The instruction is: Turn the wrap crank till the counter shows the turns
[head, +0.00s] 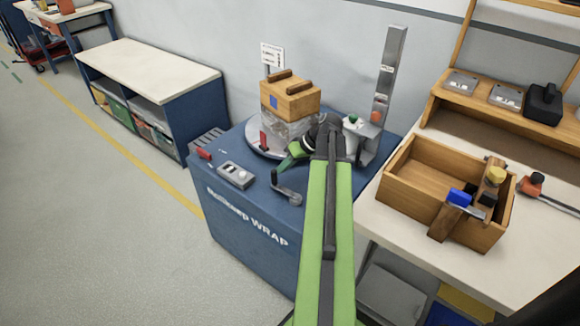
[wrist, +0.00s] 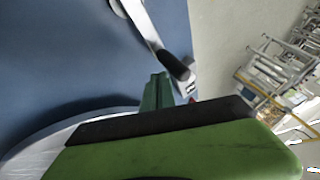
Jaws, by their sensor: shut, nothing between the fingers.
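The wrap crank (head: 287,194) is a grey arm with a dark upright handle on the blue wrap machine's top, near its front edge. The crank (wrist: 142,27) and its dark handle (wrist: 176,66) also show in the wrist view. My gripper (head: 281,166) is shut and empty, just behind and above the crank handle, apart from it as far as I can tell. Its green tip (wrist: 157,92) shows close to the handle in the wrist view. A grey box (head: 236,175), apparently the counter, sits left of the crank; its reading is too small to make out.
A wooden crate (head: 290,100) with clear wrap below stands on the round turntable (head: 257,142). A grey mast (head: 388,85) rises at the back right. A wooden bin (head: 415,200) with tools is on the right bench. The floor at left is clear.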

